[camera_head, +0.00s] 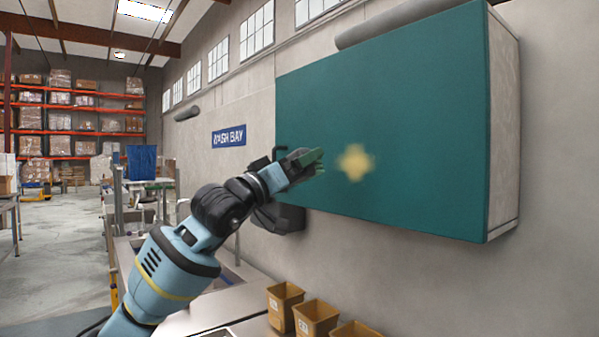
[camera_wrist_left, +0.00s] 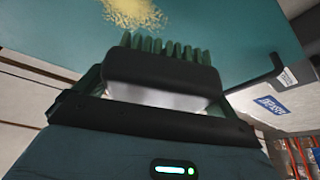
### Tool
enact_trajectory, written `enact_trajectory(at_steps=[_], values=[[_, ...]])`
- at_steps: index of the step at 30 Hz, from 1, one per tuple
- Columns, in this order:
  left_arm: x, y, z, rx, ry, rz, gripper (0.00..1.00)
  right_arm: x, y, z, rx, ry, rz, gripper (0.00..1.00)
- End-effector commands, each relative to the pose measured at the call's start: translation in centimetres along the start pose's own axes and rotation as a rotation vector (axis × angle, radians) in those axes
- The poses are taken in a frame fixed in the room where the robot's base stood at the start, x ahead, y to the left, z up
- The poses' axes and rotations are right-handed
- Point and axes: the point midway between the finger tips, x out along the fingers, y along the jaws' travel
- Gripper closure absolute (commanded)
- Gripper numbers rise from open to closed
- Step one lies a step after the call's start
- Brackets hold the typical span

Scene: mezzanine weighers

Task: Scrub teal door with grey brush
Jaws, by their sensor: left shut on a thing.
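The teal door (camera_head: 420,120) is the front of a wall-mounted cabinet on the right of the head view. A yellowish smudge (camera_head: 354,163) lies on its lower left part and also shows at the top of the wrist view (camera_wrist_left: 137,13). My left gripper (camera_head: 303,164) is in front of the door's lower left area, left of the smudge. It is shut on a brush (camera_wrist_left: 160,70) with a dark grey block and dark green bristles pointing toward the door. Whether the bristles touch the door I cannot tell. My right gripper is not in view.
Several brown bins (camera_head: 316,318) stand on the counter (camera_head: 215,305) below the cabinet. A dark object (camera_head: 280,217) is on the wall behind my left wrist. A blue sign (camera_head: 229,137) hangs left of the cabinet. Stocked shelving (camera_head: 75,120) is far back left.

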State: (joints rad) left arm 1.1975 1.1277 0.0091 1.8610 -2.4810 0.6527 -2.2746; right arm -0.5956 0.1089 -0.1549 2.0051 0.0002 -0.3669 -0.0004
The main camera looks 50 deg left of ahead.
Motion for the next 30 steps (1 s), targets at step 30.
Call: enact_trajectory(at_steps=[30], values=[[5.2, 0.1, 2.1, 0.001, 0.0, 0.002, 0.23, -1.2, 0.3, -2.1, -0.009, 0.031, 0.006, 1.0]])
